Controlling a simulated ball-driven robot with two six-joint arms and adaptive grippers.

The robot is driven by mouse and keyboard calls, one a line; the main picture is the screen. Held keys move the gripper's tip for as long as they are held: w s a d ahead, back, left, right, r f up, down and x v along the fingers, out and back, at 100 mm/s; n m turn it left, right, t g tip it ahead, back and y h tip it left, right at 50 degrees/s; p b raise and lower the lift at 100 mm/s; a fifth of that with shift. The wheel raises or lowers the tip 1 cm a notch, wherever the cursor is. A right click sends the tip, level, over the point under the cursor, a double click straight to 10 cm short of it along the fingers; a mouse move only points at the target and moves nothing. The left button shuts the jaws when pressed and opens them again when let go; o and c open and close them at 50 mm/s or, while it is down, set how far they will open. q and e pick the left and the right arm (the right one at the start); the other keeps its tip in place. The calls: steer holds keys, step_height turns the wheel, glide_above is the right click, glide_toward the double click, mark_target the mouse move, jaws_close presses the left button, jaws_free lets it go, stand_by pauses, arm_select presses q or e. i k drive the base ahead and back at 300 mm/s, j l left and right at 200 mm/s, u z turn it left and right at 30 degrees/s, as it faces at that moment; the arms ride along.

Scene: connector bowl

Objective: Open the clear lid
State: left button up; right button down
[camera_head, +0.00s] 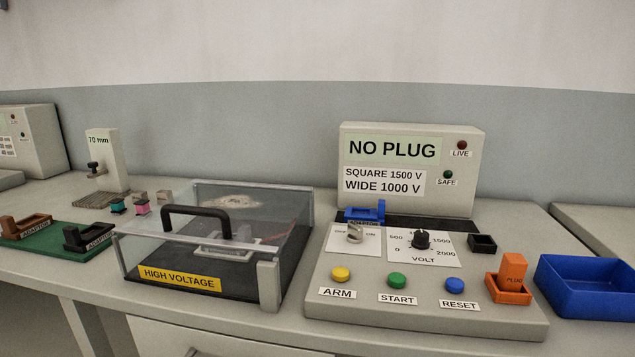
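The clear lid (262,203) is a transparent cover with a black bar handle (197,212) across its top. It looks closed over a dark-floored box that carries a yellow "HIGH VOLTAGE" label (180,278) on its front. Some small parts show faintly through the lid, but I cannot make them out. A grey post (269,286) stands at the box's front right corner. Neither of my grippers is in the head view.
Right of the box stands a control panel (440,310) with yellow, green and blue buttons, a knob (421,239) and a "NO PLUG" display. An orange plug (513,272) and a blue bin (585,288) are further right. A green adaptor tray (52,247) lies left.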

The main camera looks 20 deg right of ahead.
mark_target(221, 214)
steer(key=l+u, duration=0.35)
steer(key=k+l+u, duration=0.3)
steer(key=i, duration=0.1)
